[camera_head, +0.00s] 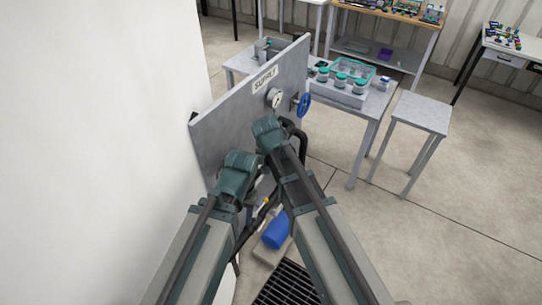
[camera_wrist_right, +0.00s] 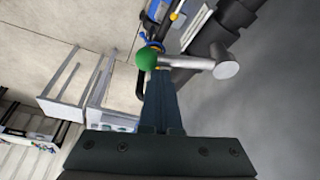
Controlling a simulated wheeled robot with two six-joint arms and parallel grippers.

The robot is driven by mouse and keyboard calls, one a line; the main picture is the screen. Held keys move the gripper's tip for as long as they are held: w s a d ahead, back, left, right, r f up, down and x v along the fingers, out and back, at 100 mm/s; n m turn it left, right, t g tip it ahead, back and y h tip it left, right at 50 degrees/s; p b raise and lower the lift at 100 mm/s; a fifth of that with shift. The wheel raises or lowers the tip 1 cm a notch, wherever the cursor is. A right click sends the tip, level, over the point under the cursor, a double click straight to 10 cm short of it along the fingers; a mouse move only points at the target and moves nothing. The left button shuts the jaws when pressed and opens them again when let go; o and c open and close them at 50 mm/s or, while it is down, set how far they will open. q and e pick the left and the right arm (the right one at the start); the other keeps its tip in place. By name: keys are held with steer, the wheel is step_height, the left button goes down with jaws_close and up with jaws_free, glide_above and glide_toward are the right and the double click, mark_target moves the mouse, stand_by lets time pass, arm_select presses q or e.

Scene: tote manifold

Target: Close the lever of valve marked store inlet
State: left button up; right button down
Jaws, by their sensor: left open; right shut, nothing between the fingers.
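The wrist view shows a lever with a green ball knob (camera_wrist_right: 150,60) and a silver bar (camera_wrist_right: 190,63) ending in a round silver hub on the right. My right gripper (camera_wrist_right: 158,78) is shut and empty, its dark fingers just below the green knob; I cannot tell whether they touch it. In the head view my left gripper (camera_head: 248,200) is open, low beside the grey panel (camera_head: 225,135) and mostly hidden by its wrist. My right arm hides the lever there.
A gauge (camera_head: 274,98) and a blue handwheel (camera_head: 303,104) are on the panel. A white wall (camera_head: 95,140) closes the left. A table (camera_head: 372,107) and stool (camera_head: 424,113) stand beyond; the right floor is clear.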

steer(key=s+m, duration=0.1)
steer(key=m, duration=0.1)
steer(key=shift+s+a+m+h, duration=0.3)
steer(key=shift+s+m+h, duration=0.1)
arm_select(q)
steer(key=shift+s+a, duration=0.15)
steer(key=shift+s, duration=0.25)
arm_select(e)
steer(key=shift+s+a, duration=0.1)
steer(key=shift+s, duration=0.4)
steer(key=w+d+r+p, duration=0.1)
steer(key=w+d, duration=0.1)
steer(key=w, duration=0.2)
arm_select(q)
step_height(320, 180, up, 10)
steer(key=p, duration=0.9)
arm_select(e)
steer(key=v, duration=1)
steer(key=shift+s, duration=0.25)
steer(key=shift+f, duration=0.1)
arm_select(q)
steer(key=shift+r, duration=0.1)
